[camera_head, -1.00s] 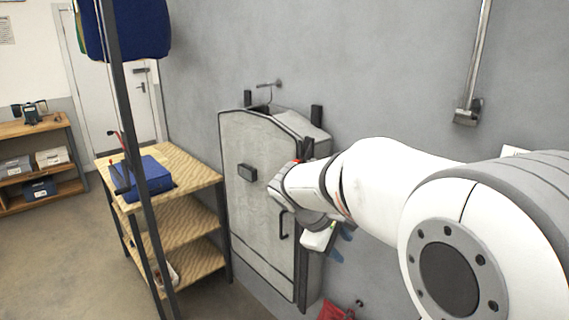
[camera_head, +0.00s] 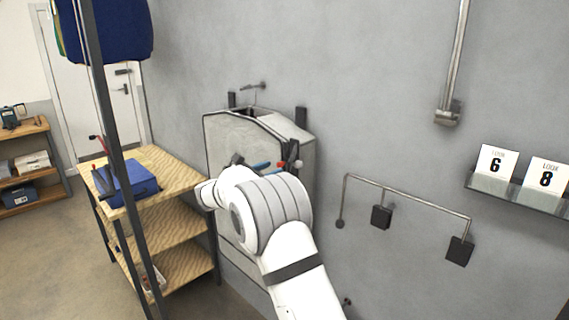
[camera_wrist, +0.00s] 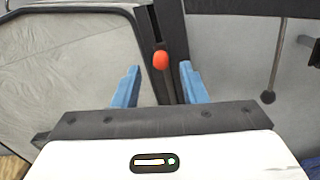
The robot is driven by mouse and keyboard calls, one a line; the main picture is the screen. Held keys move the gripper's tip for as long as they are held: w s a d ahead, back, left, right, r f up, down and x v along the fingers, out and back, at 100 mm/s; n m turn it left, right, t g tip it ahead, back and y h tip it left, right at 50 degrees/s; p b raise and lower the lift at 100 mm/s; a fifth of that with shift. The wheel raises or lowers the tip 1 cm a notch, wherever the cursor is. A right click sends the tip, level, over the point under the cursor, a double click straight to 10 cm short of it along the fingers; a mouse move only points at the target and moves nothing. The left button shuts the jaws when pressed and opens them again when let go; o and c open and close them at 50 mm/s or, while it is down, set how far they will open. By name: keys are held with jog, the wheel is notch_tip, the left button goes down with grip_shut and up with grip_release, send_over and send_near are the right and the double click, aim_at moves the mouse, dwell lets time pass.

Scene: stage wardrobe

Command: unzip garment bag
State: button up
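The grey garment bag (camera_head: 225,133) hangs upright against the wall from a hook. Its dark-edged front shows pale and wrinkled at the left of the wrist view (camera_wrist: 70,55). A small orange-red zipper pull (camera_wrist: 160,60) sits on the dark strip along the bag's edge; it also shows in the head view (camera_head: 281,164). My gripper (camera_wrist: 160,68) has its two blue fingers apart, with the pull between them in the picture and a visible gap on each side. I cannot tell how deep the pull lies. My arm hides the bag's lower front in the head view.
A wall rail (camera_head: 405,193) with dark blocks and a ledge with number cards (camera_head: 497,165) are to the right.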

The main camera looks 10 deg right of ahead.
aim_at(278, 166)
jog(key=shift+p+x, duration=0.6)
jog(key=shift+x, duration=1.8)
jog(key=shift+c, duration=0.2)
jog(key=shift+r, duration=0.1)
grip_shut()
